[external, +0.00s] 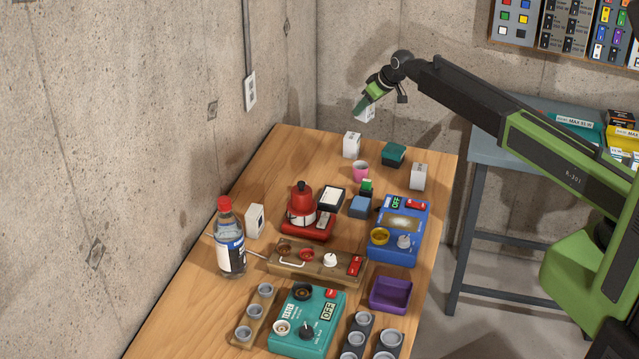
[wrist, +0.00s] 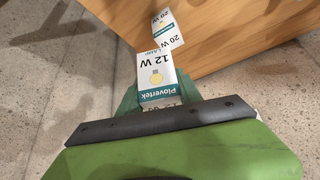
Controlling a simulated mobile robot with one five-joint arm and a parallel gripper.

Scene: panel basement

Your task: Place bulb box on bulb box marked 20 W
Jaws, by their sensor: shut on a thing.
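My gripper (external: 361,104) is shut on a white bulb box (external: 367,114), held in the air at the far end of the table. In the wrist view the held bulb box (wrist: 157,79) reads 12 W and Plovertek, with a yellow bulb picture. Beyond it, the bulb box marked 20 W (wrist: 166,24) stands on the wooden table; the held box is apart from it in height, though they overlap in view. In the external view white boxes stand at the far end (external: 351,145), right edge (external: 418,176) and left side (external: 255,221); their markings are unreadable there.
Near the far boxes stand a dark green box (external: 393,154), a pink cup (external: 361,171) and a blue block (external: 359,207). Concrete walls border the left and back.

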